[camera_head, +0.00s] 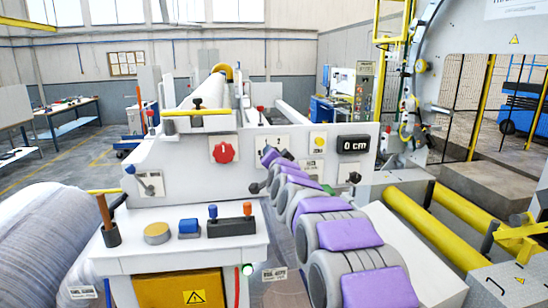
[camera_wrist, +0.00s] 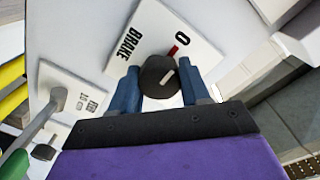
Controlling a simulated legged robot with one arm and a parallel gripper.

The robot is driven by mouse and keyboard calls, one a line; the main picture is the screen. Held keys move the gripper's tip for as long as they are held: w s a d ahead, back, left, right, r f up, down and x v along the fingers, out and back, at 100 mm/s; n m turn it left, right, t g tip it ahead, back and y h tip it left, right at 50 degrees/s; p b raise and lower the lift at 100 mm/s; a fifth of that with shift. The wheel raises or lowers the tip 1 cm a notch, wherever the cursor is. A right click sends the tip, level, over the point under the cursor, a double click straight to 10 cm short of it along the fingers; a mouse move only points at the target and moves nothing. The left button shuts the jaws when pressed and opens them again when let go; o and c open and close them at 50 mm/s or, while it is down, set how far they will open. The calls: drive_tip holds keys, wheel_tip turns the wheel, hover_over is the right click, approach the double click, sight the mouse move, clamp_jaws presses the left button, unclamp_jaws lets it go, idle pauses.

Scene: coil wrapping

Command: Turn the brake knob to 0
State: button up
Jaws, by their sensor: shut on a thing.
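The brake knob (camera_wrist: 158,76) is a dark round knob on a white plate marked BRAKE (camera_wrist: 130,45) in the wrist view. It has a short white line on its face, slanting up to the right. A red mark (camera_wrist: 172,50) lies just beyond its upper edge, toward the printed 0 (camera_wrist: 181,38). My gripper (camera_wrist: 160,92) has its two blue fingers on either side of the knob and is shut on it. In the head view my gripper (camera_head: 268,155) is at the white machine panel, partly covering a plate (camera_head: 283,143) where a 2 shows; the knob is hidden there.
A red knob (camera_head: 223,150), a yellow button (camera_head: 320,141) and a 0 cm display (camera_head: 353,144) are on the same panel. A lever with a green handle (camera_wrist: 27,142) stands left of the knob in the wrist view. Yellow rollers (camera_head: 435,225) lie at right.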

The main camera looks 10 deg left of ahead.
drive_tip(key=o, duration=0.7)
drive_tip(key=shift+f, duration=0.25)
drive_tip(key=shift+c, duration=0.2)
drive_tip(key=o, duration=0.4)
drive_tip(key=shift+w+a, duration=0.15)
drive_tip(key=shift+r, duration=0.2)
drive_tip(key=shift+s, duration=0.2)
drive_tip(key=v, duration=1.7)
drive_tip(key=shift+b, duration=0.35)
drive_tip(key=shift+f, duration=0.15)
